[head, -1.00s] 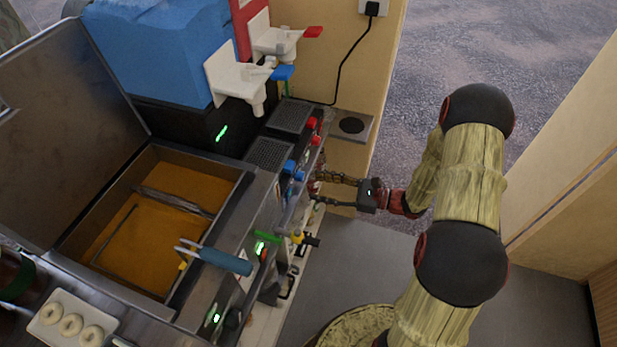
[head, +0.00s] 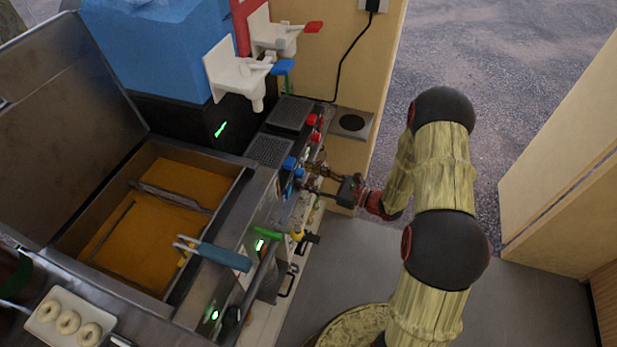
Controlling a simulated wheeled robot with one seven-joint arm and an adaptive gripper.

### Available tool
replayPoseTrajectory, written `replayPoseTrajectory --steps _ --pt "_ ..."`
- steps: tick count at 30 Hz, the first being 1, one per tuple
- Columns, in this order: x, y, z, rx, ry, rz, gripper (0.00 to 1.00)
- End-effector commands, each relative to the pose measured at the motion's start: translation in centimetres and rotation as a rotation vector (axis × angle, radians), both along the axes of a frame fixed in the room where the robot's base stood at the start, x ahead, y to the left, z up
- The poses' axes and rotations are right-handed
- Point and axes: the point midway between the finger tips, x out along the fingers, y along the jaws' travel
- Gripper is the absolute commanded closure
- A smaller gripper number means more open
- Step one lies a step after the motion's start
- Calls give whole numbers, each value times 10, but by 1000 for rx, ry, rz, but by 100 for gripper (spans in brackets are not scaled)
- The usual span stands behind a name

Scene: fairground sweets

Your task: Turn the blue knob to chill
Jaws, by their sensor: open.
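Two small blue parts sit one above the other at the front edge of the machine in the head view: an upper blue knob (head: 289,163) and a lower blue piece (head: 299,173). I cannot tell which of them turns to chill, and no marking is readable. My gripper (head: 312,178) reaches in from the right, just right of the lower blue piece, at the front panel. Its two fingers are spread apart with nothing seen between them. The fingertips overlap the panel's small fittings, so I cannot tell whether they touch anything.
Red knobs (head: 312,120) sit farther back on the same front edge. White dispensers (head: 236,72) stand behind. A tray of doughnuts (head: 48,338) is lower left. Floor is free at right.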

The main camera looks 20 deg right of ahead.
Motion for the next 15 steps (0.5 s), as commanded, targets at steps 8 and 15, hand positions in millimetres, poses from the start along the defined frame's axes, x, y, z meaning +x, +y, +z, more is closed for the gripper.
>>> replayPoseTrajectory --steps 8,15 --pt "0 0 0 0 0 0 60" --pt "0 0 0 0 0 1 74"
